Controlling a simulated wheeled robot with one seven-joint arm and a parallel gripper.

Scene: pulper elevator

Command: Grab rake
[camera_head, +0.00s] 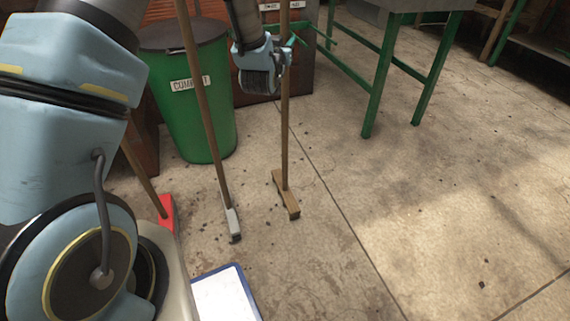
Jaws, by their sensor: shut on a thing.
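A long-handled wooden tool, which I take for the rake (285,130), stands nearly upright in the middle of the view. Its plain wooden head is at the floor, and no teeth can be made out. My gripper (285,52) is shut on the upper part of its handle. The handle's top runs out of the picture. The fingers are small and partly hidden around the handle.
A second long-handled tool (207,115) with a grey head stands just left. A red-headed tool (166,213) is further left. A green compost bin (205,135) stands behind them. A green-legged table (381,75) is at back right. A blue-edged white board (225,295) lies in front. Floor at right is clear.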

